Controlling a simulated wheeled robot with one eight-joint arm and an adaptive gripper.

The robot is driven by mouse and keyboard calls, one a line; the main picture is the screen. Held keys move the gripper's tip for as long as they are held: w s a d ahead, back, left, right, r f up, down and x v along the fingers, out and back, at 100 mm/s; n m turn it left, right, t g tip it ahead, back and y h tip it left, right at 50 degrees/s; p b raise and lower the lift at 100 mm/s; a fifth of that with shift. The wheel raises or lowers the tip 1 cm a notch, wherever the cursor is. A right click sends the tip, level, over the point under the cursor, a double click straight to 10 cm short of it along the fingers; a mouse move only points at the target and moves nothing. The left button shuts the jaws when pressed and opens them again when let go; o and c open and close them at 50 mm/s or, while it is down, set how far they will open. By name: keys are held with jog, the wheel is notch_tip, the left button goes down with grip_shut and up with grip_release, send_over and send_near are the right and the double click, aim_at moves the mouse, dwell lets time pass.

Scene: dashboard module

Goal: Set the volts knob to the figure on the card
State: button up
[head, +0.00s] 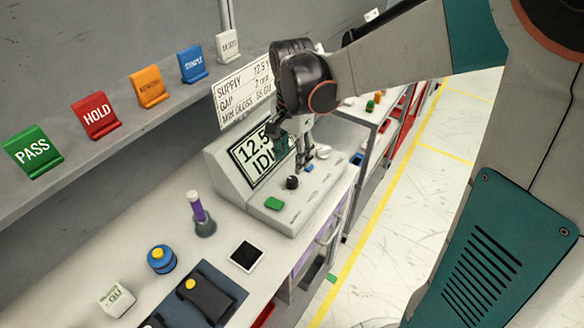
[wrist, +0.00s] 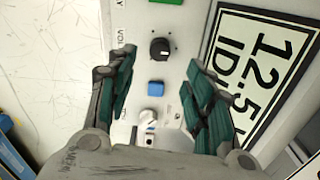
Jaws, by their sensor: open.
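The volts knob (wrist: 160,49) is black and round, beside a partly hidden "VOL" label in the wrist view. In the head view the black knob (head: 292,182) stands on the module's sloping front panel; its pointer is too small to read. The card (head: 243,93) above the module reads "SUPPLY 12.5", with lower lines smaller. The display (wrist: 262,70) shows "12.5" and "IDL", partly cut off or covered. My gripper (wrist: 160,60) is open, its fingers on either side of the knob in the picture, holding nothing. I cannot tell its height above the panel.
A blue button (wrist: 155,89), a white knob (wrist: 151,117) and a green button (head: 273,203) share the panel. Coloured signs line the shelf (head: 75,170).

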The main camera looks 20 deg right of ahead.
jog(key=shift+r, duration=1.95)
jog(key=s+r+n+t, duration=0.3)
jog(key=s+n+t, duration=0.4)
jog(key=s+n, duration=0.5)
jog(key=shift+s+d+r, duration=0.15)
jog(key=shift+s, duration=1.5)
